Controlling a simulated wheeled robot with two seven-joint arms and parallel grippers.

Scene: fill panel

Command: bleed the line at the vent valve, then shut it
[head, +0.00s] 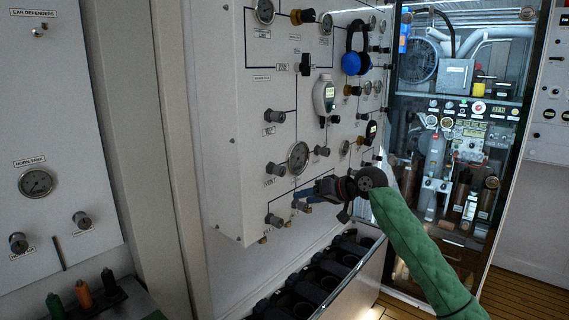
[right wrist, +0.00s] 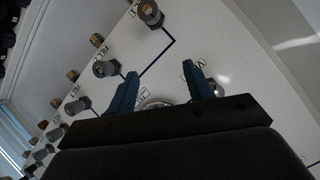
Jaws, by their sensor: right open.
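The vent valve is a grey knob (head: 276,169) on the white panel, above a VENT label and left of a round gauge (head: 299,157). In the right wrist view, the VENT label shows by the right-hand fingertip, and a grey knob (right wrist: 216,88) is partly hidden behind that finger. My right gripper (head: 302,200) is below and right of the vent knob in the head view, pointing left toward the panel. Its two blue fingers (right wrist: 163,74) are apart with nothing held between them. My left gripper is not in view.
Another grey knob (head: 274,220) is left of my right gripper, low on the panel. Blue ear defenders (head: 355,50) and a handheld meter (head: 324,97) hang higher up. A dark rack (head: 322,275) runs below the panel. A glazed equipment cabinet (head: 455,120) stands at right.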

